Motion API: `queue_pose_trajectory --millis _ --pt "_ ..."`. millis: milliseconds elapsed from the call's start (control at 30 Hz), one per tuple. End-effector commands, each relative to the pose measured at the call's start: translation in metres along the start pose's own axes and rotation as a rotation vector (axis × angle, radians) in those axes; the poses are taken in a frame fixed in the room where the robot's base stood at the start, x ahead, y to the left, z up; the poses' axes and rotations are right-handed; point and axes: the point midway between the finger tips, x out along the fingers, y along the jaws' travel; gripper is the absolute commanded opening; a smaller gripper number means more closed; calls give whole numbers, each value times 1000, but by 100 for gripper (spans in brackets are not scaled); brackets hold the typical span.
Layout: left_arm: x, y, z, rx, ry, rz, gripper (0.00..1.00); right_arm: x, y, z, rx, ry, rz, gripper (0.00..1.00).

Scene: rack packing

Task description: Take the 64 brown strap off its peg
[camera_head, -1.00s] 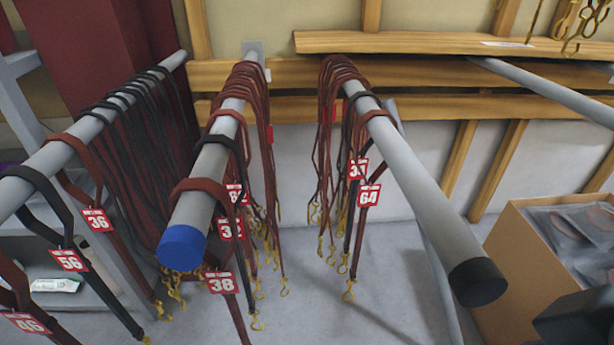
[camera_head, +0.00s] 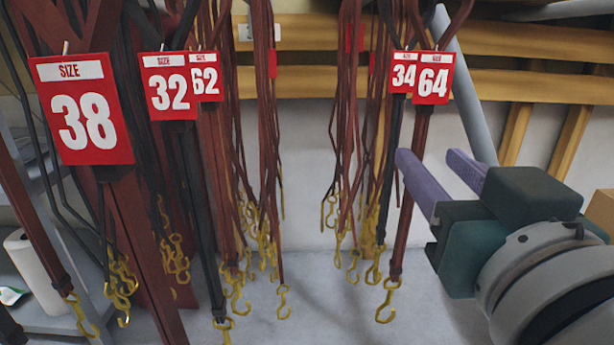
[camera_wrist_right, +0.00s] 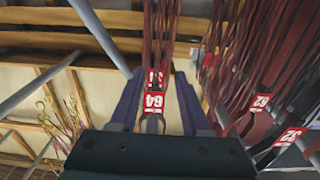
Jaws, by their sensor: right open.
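The brown 64 strap (camera_head: 409,195) hangs straight down with its red 64 tag (camera_head: 433,78) near the top and a gold hook at its lower end. Its upper loop and the peg are above the head view. My right gripper (camera_head: 428,160) is open, its purple fingers just below the tag and close to the strap, apparently on either side of it. In the right wrist view the 64 tag (camera_wrist_right: 153,100) appears between the two fingers (camera_wrist_right: 158,75). I cannot tell whether they touch the strap. My left gripper is out of view.
A dark strap with a 34 tag (camera_head: 403,73) hangs right beside the 64 strap, with several brown straps behind. Straps tagged 38 (camera_head: 82,108), 32 (camera_head: 168,85) and 62 (camera_head: 206,76) hang to the left. A grey pole (camera_head: 465,85) stands behind. The floor below is clear.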

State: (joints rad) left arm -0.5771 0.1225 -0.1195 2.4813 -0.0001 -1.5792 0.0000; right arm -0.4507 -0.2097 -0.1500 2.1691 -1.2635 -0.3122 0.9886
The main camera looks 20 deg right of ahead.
Motion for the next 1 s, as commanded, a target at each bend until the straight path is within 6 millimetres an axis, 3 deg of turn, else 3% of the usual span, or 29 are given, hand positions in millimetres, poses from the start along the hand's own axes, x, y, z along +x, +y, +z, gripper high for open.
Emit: queue_pose_trajectory --millis 333,467,700,1000 --pt "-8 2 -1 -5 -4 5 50 42 -2 -2 -3 10 -8 47" --pt "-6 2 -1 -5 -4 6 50 51 0 0 -3 8 -6 47" --pt "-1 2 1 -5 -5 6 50 86 3 7 -5 10 -7 47" --pt "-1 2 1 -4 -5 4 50 98 3 7 -2 5 -6 47"
